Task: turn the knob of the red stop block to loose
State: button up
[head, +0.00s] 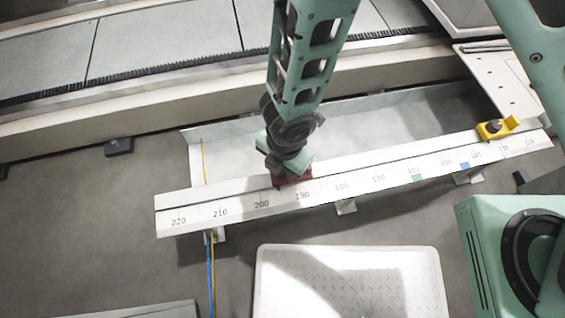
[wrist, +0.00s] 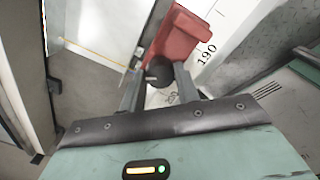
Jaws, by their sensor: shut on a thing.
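The red stop block (wrist: 188,38) sits on the white numbered rail (head: 240,203), beside the 190 mark. In the head view the red stop block (head: 297,177) shows only partly, because my arm and gripper cover most of it. Its dark round knob (wrist: 158,69) shows in the wrist view between my fingers. My gripper (wrist: 160,86) is shut on the knob, with one finger on each side. In the head view my gripper (head: 287,168) is right above the block. I cannot tell from the picture how far the knob is turned.
A yellow stop block (head: 497,127) with a dark knob stands at the rail's right end. Green (head: 415,177) and blue (head: 464,166) marks are on the rail. A white ribbed tray (head: 350,252) lies in front. Blue and yellow cables (head: 211,265) hang at the left.

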dwell(0.3)
jog(key=o, duration=1)
jog(key=shift+c, duration=0.2)
notch_tip(320, 180, up, 17)
jog(key=p, duration=0.8)
jog(key=shift+s+d+r, duration=0.2)
jog(key=shift+s+d, duration=0.05)
jog(key=shift+d, duration=0.1)
